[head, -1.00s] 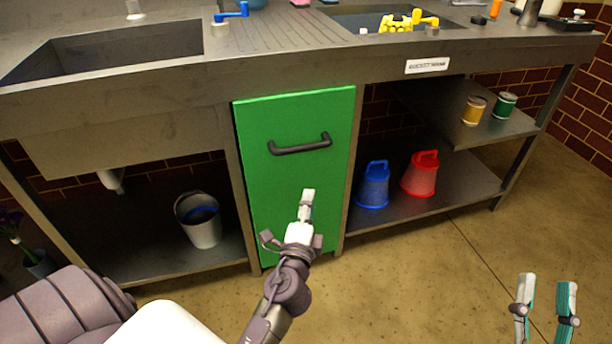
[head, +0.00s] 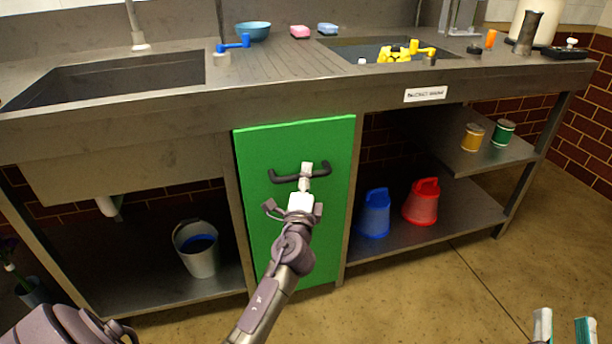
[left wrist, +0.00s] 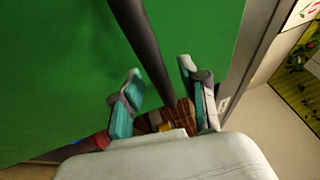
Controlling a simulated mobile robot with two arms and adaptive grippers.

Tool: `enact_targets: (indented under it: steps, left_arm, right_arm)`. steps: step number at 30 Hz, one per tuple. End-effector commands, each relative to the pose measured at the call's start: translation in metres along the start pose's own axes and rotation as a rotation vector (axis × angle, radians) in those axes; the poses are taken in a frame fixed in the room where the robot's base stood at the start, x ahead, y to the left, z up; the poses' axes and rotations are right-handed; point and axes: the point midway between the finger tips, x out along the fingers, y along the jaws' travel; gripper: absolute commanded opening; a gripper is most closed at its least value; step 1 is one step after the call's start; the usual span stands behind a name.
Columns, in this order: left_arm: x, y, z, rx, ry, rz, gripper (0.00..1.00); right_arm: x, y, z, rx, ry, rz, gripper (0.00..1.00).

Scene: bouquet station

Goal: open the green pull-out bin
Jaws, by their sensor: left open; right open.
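The green pull-out bin front (head: 260,220) is closed, flush under the steel counter, with a dark horizontal bar handle (head: 281,178) in its upper half. My left gripper (head: 306,168) is at the middle of this handle. In the left wrist view, the handle (left wrist: 141,40) runs between the two open fingers (left wrist: 160,70), against the green panel (left wrist: 60,70). I cannot tell whether either finger touches the bar. My right gripper (head: 564,325) is open and empty at the bottom right, over the floor, partly cut off by the picture edge.
A white bucket (head: 199,258) stands on the lower shelf left of the bin. The floor in front is clear.

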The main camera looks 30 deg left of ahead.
Motion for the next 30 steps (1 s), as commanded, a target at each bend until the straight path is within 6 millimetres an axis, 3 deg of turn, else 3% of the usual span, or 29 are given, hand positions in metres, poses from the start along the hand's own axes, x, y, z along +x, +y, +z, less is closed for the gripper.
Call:
enact_targets:
  steps: [12, 20, 30]
  left_arm:
    - [0.0088, 0.0001, 0.0001, 0.0, 0.0, 0.001, 0.43]
    - [0.0086, 0.0001, 0.0, -0.001, 0.0, 0.001, 0.0]
    - [0.0083, 0.0004, -0.0001, -0.001, 0.0, 0.001, 0.0]
  right_arm:
    - [0.0002, -0.0004, -0.0009, 0.001, 0.007, -0.001, 0.41]
    - [0.0002, -0.0004, -0.0009, 0.001, 0.007, -0.001, 0.41]
    - [0.0003, -0.0005, -0.001, 0.001, 0.008, -0.001, 0.41]
